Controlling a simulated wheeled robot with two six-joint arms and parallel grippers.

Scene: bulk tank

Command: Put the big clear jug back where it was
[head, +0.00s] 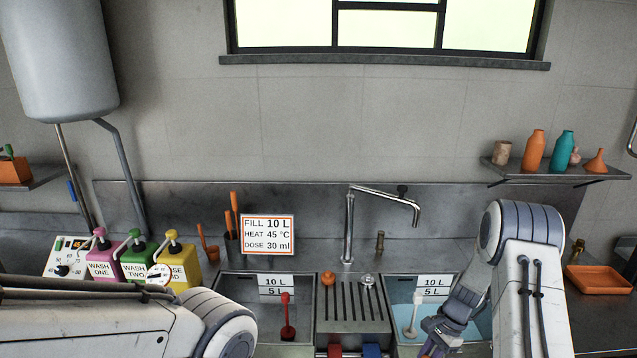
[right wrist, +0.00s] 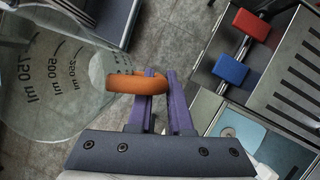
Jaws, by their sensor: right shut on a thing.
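The big clear jug (right wrist: 60,75), with black ml marks and an orange handle (right wrist: 135,82), shows in the right wrist view. My right gripper (right wrist: 160,75) has its purple fingers shut on that handle. The jug hangs tilted in this view above a grey floor. In the head view only the wrist and the top of my right gripper (head: 434,347) show at the bottom edge, in front of the right basin; the jug is out of frame there. My left arm crosses the lower left of the head view, and its gripper is not in view.
The right basin (head: 398,300) holds bluish water and a pale ladle; the left basin (head: 240,290) has a red one. A drain rack (head: 352,310) lies between them, with red and blue blocks (right wrist: 229,69) at its front. An orange tray (head: 598,280) lies at right.

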